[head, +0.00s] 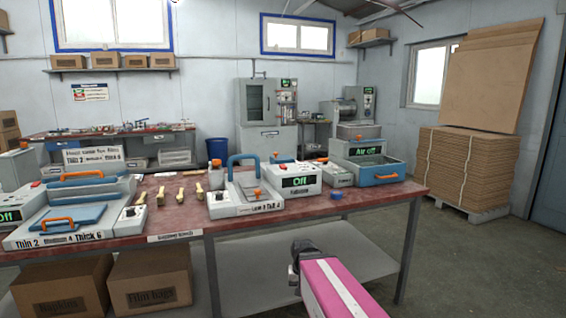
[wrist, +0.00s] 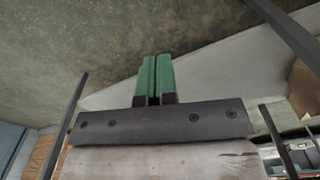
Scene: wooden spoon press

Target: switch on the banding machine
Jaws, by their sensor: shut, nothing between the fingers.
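The machine in the middle of the red-topped bench (head: 375,198) has a blue handle, an orange knob and a front label that seems to read "Loose 1" to "Tight 4". I take it for the banding machine (head: 232,208), though its name is too small to read surely. The white control box (head: 294,180) at its right shows green "Off" and has a red part on top. My gripper (wrist: 157,80) is shut and empty, its green fingertips together in the wrist view. My arm is low in front of the bench, well apart from the machine.
A machine labelled "Thin 2" to "Thick 6" (head: 72,222) stands at left with its own "Off" display. An "Air off" unit (head: 366,153) stands at right. Wooden-handled tools (head: 181,196) lie between the machines.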

